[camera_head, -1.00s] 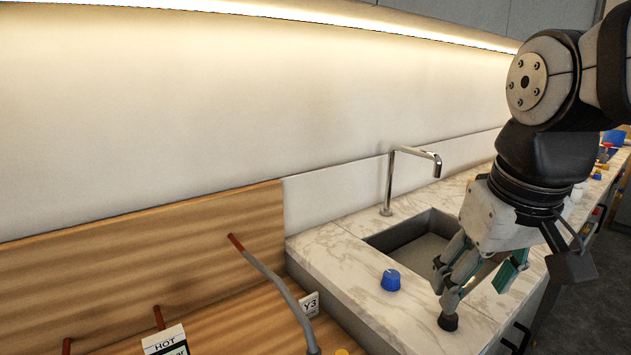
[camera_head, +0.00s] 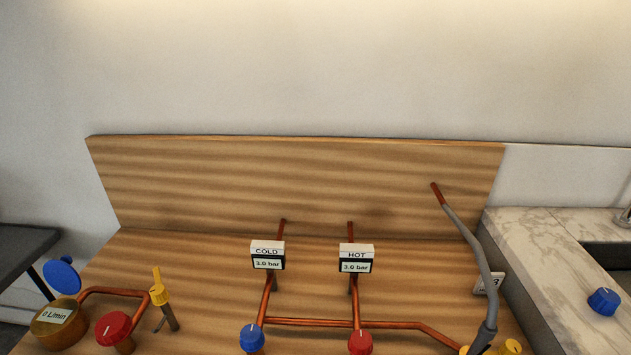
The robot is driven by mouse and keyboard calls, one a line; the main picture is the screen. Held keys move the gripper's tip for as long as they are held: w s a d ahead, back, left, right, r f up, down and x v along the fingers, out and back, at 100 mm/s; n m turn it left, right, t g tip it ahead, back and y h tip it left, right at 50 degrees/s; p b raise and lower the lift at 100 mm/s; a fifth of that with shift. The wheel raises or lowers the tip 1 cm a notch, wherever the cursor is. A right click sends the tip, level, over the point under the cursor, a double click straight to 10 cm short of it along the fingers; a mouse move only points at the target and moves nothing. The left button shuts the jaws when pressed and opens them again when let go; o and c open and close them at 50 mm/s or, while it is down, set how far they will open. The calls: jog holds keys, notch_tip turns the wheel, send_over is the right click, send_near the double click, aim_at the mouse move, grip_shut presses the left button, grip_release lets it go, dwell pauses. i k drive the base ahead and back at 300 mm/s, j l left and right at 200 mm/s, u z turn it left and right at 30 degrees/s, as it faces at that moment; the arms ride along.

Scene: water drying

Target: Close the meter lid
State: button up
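The water meter (camera_head: 59,324) is a round brass body at the lower left of the wooden bench, with a display reading 0 L/min. Its blue lid (camera_head: 62,276) stands raised at the back of the meter, tilted up and open. My gripper is not in view now, so its state and its distance from the lid do not show.
A red knob (camera_head: 114,328) and a yellow-handled valve (camera_head: 159,292) stand just right of the meter. COLD (camera_head: 267,255) and HOT (camera_head: 356,258) gauges, copper pipes, and blue (camera_head: 252,338) and red (camera_head: 360,342) knobs fill the middle. A grey hose (camera_head: 478,250) rises at right.

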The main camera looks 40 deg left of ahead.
aim_at(59, 274)
jog(key=u, duration=2.5)
jog(key=i+j+z, duration=0.2)
jog(key=k, duration=0.1)
